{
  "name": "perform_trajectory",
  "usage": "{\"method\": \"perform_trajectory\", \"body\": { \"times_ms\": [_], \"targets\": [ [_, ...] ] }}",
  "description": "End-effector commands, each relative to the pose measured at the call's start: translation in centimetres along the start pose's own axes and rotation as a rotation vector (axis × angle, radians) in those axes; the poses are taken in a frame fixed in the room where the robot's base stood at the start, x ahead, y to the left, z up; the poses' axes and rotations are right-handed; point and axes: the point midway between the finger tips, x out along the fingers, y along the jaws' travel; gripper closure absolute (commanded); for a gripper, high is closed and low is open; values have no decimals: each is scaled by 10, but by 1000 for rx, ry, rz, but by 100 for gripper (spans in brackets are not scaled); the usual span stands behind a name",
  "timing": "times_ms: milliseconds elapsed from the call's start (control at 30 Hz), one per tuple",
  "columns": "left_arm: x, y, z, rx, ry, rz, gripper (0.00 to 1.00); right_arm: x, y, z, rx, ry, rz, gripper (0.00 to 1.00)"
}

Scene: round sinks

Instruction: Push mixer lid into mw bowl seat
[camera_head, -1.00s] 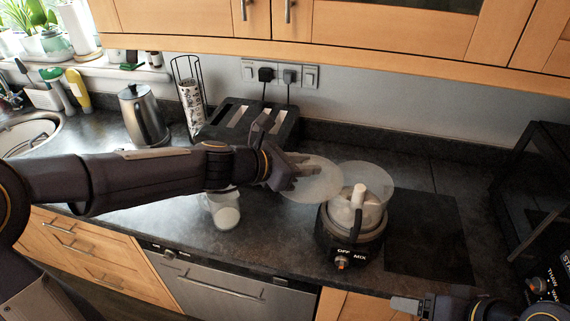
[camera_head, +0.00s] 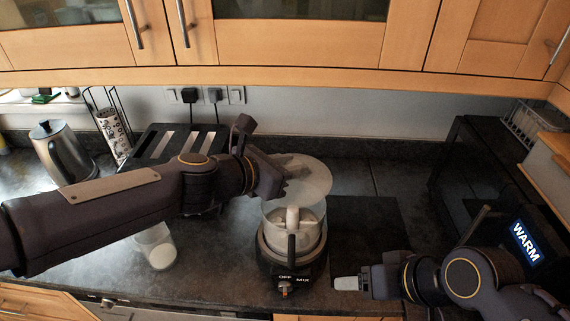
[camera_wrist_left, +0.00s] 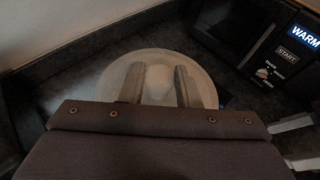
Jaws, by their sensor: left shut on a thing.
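The round translucent lid (camera_head: 313,180) is held by my left gripper (camera_head: 292,174), above the back of the mixer bowl. In the left wrist view the lid (camera_wrist_left: 193,70) shows flat, with its central knob (camera_wrist_left: 158,82) between the two fingers (camera_wrist_left: 159,86). The clear mixer bowl (camera_head: 308,233) sits on the black mixer base (camera_head: 292,268), with its upright handle facing me. The lid overlaps the bowl's rim in the picture; I cannot tell the gap. My right gripper (camera_head: 348,283) is low, right of the base, its opening unclear.
A glass with white contents (camera_head: 156,247) stands left of the mixer. A black toaster (camera_head: 175,142) is behind my left arm, and a steel kettle (camera_head: 62,152) stands far left. A dark microwave (camera_head: 500,200) stands at right. A dark flat panel (camera_head: 368,225) lies clear beside the mixer.

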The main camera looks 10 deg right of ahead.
Motion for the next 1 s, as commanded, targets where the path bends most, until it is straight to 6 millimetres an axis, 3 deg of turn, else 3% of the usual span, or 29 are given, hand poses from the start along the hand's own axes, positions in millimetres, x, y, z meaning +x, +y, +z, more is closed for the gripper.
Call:
{"method": "perform_trajectory", "body": {
  "times_ms": [267, 733, 1000],
  "targets": [
    [4, 0, -9, -1, 0, 0, 94, 7, 3, 4, 0, 0, 0, 31],
    [20, 0, -48, 0, 0, 0, 94, 42, 19, 21, 0, 0, 0, 31],
    [22, 0, -54, 0, -1, 0, 94, 47, 21, 24, 0, 0, 0, 31]
  ]
}}
